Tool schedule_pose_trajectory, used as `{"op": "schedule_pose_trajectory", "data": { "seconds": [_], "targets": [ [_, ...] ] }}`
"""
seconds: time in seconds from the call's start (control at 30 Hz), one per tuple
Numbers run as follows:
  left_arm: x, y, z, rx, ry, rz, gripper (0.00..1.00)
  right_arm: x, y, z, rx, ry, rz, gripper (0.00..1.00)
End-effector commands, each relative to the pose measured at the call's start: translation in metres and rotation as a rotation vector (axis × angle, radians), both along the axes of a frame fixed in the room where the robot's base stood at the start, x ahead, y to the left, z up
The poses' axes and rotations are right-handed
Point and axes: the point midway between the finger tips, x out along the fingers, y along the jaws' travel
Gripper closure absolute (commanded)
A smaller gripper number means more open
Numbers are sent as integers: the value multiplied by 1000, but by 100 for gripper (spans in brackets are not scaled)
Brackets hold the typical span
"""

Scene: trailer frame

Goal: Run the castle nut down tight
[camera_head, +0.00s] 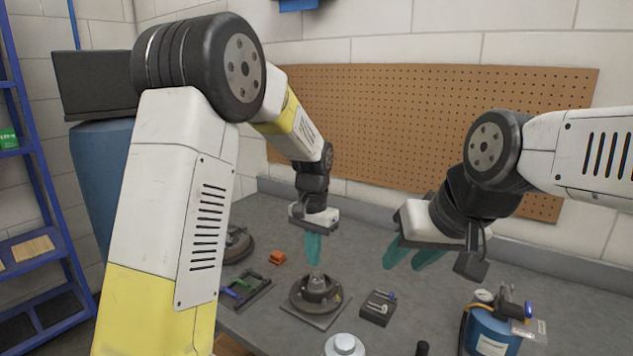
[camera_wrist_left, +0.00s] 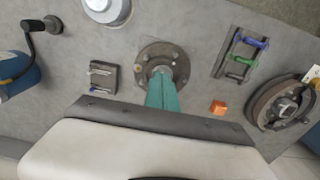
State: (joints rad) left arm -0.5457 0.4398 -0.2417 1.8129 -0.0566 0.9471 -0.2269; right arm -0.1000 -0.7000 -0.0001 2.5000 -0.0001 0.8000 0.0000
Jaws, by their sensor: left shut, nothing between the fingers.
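A round dark hub (camera_head: 328,300) with a ring of studs sits on a square plate on the bench. A greyish spindle end (camera_head: 316,281) stands up at its centre. I cannot make out the castle nut for certain. My left gripper (camera_head: 314,262) points down just above the spindle, its teal fingers together with nothing between them. In the left wrist view its fingertips (camera_wrist_left: 162,76) overlap the centre of the hub (camera_wrist_left: 178,54) and hide part of it. My right gripper (camera_head: 408,265) hangs to the right of the hub, fingers apart and empty.
A small dark block with metal pins (camera_head: 378,307) stands right of the hub. A tool rack with coloured handles (camera_head: 245,289), an orange block (camera_head: 277,258) and a brake drum (camera_wrist_left: 283,103) lie left. A blue canister (camera_head: 492,330) and a silver round part (camera_head: 344,345) are in front.

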Motion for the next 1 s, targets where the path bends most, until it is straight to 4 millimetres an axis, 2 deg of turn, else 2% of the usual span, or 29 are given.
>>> {"op": "schedule_pose_trajectory", "data": {
  "seconds": [0.17, 0.6, 1.0],
  "targets": [
    [1, -2, -13, 7, 6, -6, 100, 0, 0, 0, 0, 0, 0, 64],
    [1, -1, -64, 6, 6, -4, 100, 0, 0, 0, 0, 0, 0, 64],
    [1, -2, -73, 5, 4, -4, 100, 0, 0, 0, 0, 0, 0, 64]
  ]
}}
